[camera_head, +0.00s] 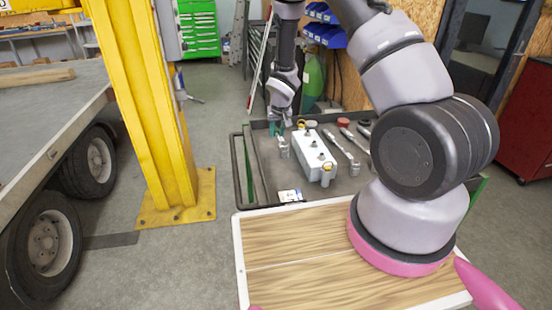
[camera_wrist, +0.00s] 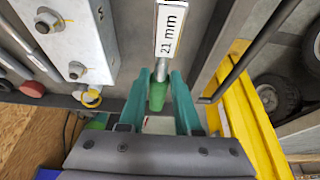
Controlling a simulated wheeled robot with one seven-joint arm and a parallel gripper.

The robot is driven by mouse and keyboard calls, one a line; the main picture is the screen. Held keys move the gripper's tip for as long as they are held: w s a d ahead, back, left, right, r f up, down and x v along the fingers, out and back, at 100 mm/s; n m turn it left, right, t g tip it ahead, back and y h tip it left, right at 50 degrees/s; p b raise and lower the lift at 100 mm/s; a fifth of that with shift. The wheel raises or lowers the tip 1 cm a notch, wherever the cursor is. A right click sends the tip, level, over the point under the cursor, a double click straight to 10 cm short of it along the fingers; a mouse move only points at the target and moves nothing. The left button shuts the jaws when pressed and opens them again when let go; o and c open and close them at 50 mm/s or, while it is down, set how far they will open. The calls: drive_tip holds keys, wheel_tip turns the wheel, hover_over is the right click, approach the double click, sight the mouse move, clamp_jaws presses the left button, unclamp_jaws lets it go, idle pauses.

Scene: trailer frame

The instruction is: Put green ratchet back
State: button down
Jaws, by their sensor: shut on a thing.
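My gripper (camera_head: 277,130) is over the left part of the dark tool tray (camera_head: 262,185). In the wrist view its teal fingers (camera_wrist: 158,98) stand either side of a green ratchet (camera_wrist: 157,92) and are shut on its green end. The ratchet's silver shaft runs away from the fingers toward a white "21 mm" label (camera_wrist: 170,28). That label also shows at the tray's near edge in the head view (camera_head: 290,196). In the head view the ratchet's silver part (camera_head: 283,151) shows just below the fingers. I cannot tell whether the ratchet touches the tray floor.
A white block with bolts (camera_head: 314,155) stands right beside the ratchet. Red-ended ratchets (camera_head: 343,122) lie farther right in the tray. The tray has a raised rail (camera_head: 238,165) at its left. A yellow post (camera_head: 160,110) stands left, with a trailer (camera_head: 45,110) beyond it.

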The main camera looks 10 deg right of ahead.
wheel_tip(320, 180, down, 9)
drive_tip(key=shift+r, duration=0.15)
idle(0.4)
drive_tip(key=c, duration=0.6)
unclamp_jaws()
